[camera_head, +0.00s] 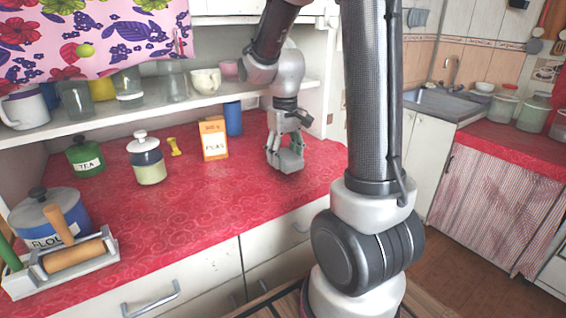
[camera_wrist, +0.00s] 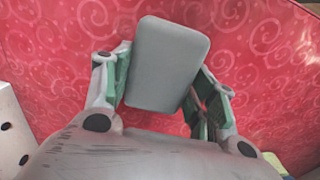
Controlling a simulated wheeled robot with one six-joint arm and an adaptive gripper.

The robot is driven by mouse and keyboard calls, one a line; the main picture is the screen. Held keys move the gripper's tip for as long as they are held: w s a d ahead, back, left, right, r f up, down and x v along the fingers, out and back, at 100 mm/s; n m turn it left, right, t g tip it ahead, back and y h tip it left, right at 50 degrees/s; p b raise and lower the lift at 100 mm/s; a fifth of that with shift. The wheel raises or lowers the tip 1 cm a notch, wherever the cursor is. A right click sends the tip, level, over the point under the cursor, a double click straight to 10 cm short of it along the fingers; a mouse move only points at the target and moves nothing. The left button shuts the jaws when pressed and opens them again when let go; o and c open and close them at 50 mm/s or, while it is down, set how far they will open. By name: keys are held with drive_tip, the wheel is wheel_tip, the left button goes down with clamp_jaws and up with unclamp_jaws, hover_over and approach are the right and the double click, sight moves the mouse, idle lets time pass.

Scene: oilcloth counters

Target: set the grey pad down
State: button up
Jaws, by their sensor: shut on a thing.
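The grey pad (camera_wrist: 167,62) is a plain block with rounded corners, held between the two fingers of my gripper (camera_wrist: 163,92) in the wrist view. In the head view my gripper (camera_head: 287,150) points down over the red counter (camera_head: 225,200), near its right end. The pad shows there as a grey block (camera_head: 289,161) at the fingertips, low over the cloth. I cannot tell whether its underside touches the counter. The fingers are shut on the pad's sides.
An orange peas box (camera_head: 213,140) and a blue cylinder (camera_head: 233,118) stand left of my gripper. A cream canister (camera_head: 147,160), a green tea tin (camera_head: 85,156) and a yellow object (camera_head: 174,147) stand farther left. A shelf (camera_head: 120,114) hangs behind.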

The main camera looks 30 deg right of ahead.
sight(285, 155)
drive_tip(key=shift+f, duration=1.1)
drive_tip(key=shift+f, duration=0.1)
drive_tip(key=o, duration=0.9)
drive_tip(key=r, duration=1.2)
drive_tip(key=shift+s+r, duration=0.2)
drive_tip(key=shift+s, duration=0.05)
drive_tip(key=s+a+r+t, duration=0.1)
drive_tip(key=s+t, duration=0.1)
drive_tip(key=s, duration=0.6)
drive_tip(key=s+a+r+t, duration=0.1)
drive_tip(key=s+a+t, duration=0.1)
drive_tip(key=s, duration=0.7)
drive_tip(key=shift+r, duration=0.2)
